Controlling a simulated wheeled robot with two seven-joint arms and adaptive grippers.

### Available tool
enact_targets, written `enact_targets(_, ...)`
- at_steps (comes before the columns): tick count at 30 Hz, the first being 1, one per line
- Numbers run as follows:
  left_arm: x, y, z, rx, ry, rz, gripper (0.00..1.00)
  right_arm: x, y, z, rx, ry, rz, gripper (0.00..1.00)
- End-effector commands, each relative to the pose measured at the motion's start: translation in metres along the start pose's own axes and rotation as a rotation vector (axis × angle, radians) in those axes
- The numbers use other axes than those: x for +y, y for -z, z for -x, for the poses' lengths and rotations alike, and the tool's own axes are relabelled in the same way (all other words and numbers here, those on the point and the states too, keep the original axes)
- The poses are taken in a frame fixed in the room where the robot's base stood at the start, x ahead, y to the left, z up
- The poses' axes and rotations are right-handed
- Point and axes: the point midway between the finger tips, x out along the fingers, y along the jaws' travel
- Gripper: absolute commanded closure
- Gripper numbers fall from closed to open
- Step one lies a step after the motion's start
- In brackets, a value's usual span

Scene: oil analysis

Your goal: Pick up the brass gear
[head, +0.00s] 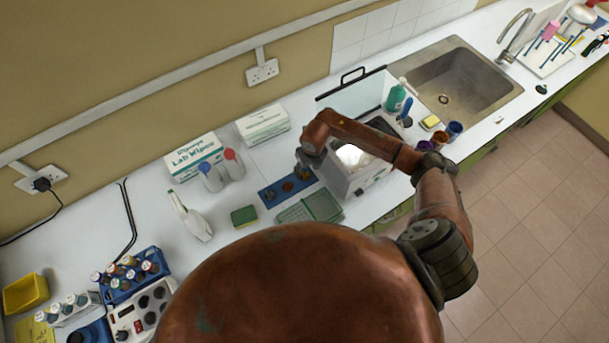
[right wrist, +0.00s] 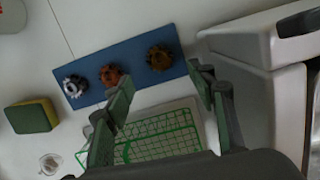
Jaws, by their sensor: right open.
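The brass gear (right wrist: 158,57) lies flat at the right end of a blue mat (right wrist: 135,66) in the right wrist view. A copper-coloured gear (right wrist: 110,75) lies in the middle of the mat and a silver gear (right wrist: 74,87) at its left end. My right gripper (right wrist: 162,88) is open and empty, its two fingers apart and pointing towards the brass gear's end of the mat. In the head view the right gripper (head: 308,163) is over the right end of the blue mat (head: 277,188) and hides the brass gear there. My left gripper is not in view.
A white machine (head: 345,183) stands right of the mat. A green-gridded tray (head: 316,206) lies in front.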

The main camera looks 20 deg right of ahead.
Motion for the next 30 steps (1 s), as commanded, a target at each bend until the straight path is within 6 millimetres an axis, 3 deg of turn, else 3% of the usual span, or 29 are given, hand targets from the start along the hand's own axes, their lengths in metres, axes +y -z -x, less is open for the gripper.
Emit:
enact_targets(15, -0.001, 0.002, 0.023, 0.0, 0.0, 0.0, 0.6, 0.0, -0.005, -0.059, 0.001, -0.002, -0.002, 0.49)
enact_targets(24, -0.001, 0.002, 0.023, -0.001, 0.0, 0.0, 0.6, 0.0, -0.005, -0.064, 0.0, -0.002, 0.001, 0.49)
enact_targets(30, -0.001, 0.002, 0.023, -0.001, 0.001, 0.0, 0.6, 0.0, -0.005, -0.063, 0.0, -0.002, 0.001, 0.63)
